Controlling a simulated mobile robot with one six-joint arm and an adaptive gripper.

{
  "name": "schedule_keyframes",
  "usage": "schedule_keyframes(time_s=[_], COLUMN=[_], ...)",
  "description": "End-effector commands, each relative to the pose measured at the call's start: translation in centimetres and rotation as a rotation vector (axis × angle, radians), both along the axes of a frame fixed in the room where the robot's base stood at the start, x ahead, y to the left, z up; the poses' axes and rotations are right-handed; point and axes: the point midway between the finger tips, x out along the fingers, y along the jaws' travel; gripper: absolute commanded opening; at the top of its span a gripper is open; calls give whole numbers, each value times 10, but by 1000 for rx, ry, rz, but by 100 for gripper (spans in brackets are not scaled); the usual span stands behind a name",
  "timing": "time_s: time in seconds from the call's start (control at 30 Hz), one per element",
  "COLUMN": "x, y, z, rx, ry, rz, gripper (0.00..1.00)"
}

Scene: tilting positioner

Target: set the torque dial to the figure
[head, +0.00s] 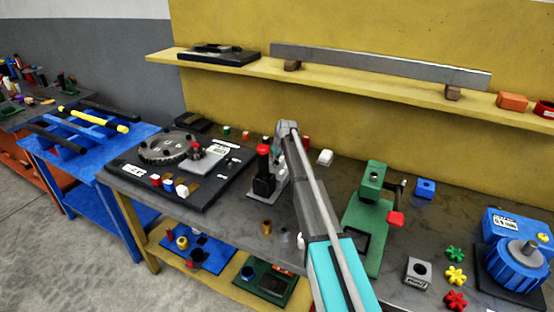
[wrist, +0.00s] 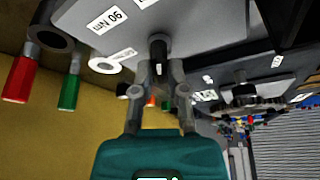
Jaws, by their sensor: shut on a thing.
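In the wrist view my gripper (wrist: 158,68) is shut on a small dark upright knob (wrist: 158,46), which I take to be the torque dial. The knob stands on a grey plate (wrist: 200,25). A white label (wrist: 107,20) on the plate appears upside down and seems to read 90 Nm. I cannot make out a pointer or the knob's setting. The knob itself cannot be made out there.
A black board with a toothed round table (head: 168,147) lies to the left. A green press (head: 372,210) and a blue motor unit (head: 515,265) stand to the right. Red (wrist: 20,78) and green (wrist: 69,92) handles are close by in the wrist view. A yellow shelf (head: 360,85) runs behind.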

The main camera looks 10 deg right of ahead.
Motion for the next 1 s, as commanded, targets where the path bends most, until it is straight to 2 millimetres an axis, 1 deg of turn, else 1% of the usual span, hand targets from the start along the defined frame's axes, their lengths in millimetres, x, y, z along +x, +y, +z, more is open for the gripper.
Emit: schedule_keyframes(time_s=[0.17, 0.37, 1.0], x=[0, 1, 2], y=[0, 0, 0], z=[0, 0, 0], rx=[0, 1, 3], ry=[2, 3, 4], rz=[68, 198, 793], gripper=[0, 0, 0])
